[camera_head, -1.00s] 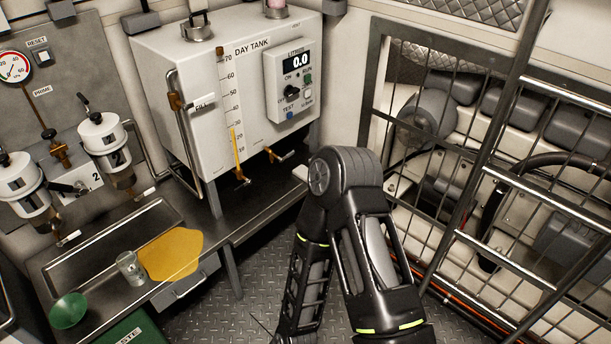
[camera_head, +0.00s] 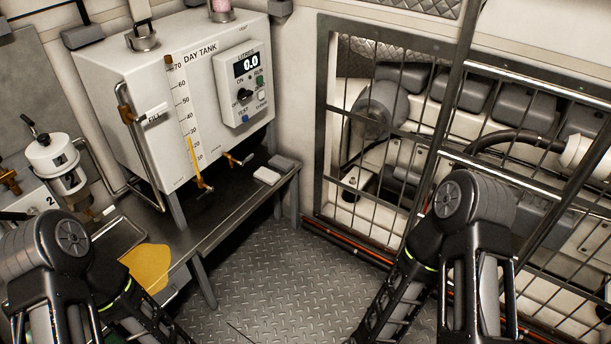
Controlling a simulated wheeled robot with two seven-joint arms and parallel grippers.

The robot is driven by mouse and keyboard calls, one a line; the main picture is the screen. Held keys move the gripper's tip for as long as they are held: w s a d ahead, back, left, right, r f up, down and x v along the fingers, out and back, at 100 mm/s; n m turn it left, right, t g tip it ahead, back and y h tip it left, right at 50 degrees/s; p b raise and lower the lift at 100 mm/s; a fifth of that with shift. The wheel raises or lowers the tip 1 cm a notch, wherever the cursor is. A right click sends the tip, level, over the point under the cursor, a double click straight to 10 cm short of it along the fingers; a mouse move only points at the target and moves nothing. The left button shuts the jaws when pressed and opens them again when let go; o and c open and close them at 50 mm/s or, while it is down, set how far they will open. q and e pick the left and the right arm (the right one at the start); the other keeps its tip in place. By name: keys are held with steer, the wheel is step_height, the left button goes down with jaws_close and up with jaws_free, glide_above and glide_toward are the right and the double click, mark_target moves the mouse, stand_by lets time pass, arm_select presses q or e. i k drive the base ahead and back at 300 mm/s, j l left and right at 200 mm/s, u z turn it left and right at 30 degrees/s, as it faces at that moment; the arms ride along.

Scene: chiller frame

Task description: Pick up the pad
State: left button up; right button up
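A small white flat pad (camera_head: 267,176) lies on the right end of the dark metal bench (camera_head: 222,212), below the day tank. A grey pad-like block (camera_head: 284,162) lies just behind it, close by or touching. A yellow flat sheet (camera_head: 147,266) lies at the bench's left part, partly hidden by my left arm. I cannot tell for certain which of these is the task's pad. My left arm comes in at the lower left and my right arm at the lower right. Both grippers are out of the picture.
The white day tank (camera_head: 187,95) stands over the bench, with brass valves (camera_head: 237,159) sticking out in front. A barred metal cage (camera_head: 385,135) fills the right side. The chequered floor (camera_head: 290,275) between my arms is clear.

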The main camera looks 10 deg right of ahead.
mark_target(265, 174)
steer(key=z, duration=0.4)
steer(key=i+j+z, duration=0.15)
steer(key=z, duration=0.3)
steer(key=j+z, duration=0.1)
steer(key=z, duration=0.3)
steer(key=i+j+z, duration=0.2)
steer(key=j+z, duration=0.2)
steer(key=j, duration=0.4)
steer(key=j+z, duration=0.35)
steer(key=j, duration=1.05)
steer(key=i, duration=0.05)
